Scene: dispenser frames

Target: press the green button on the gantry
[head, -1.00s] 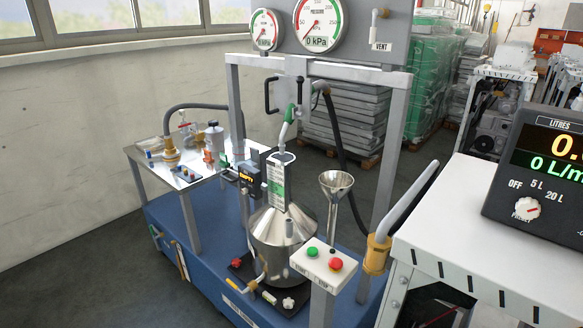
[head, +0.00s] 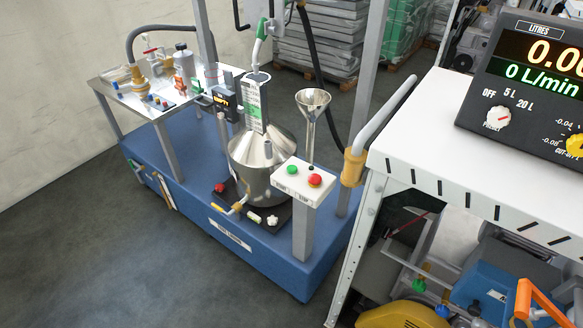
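The green button (head: 292,169) sits on a white control box (head: 300,186) on a grey post at the front of the gantry's blue base. A red button (head: 314,180) is beside it on the right. The grey gantry frame (head: 205,35) rises behind, its top cut off by the picture. Nothing covers the green button. Neither of my grippers is in the head view.
A steel vessel (head: 250,165) and a funnel (head: 311,105) stand behind the box. A white bench (head: 430,135) with a litre display (head: 535,75) stands at right. A side table (head: 135,95) with fittings is at left. Open floor lies in front.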

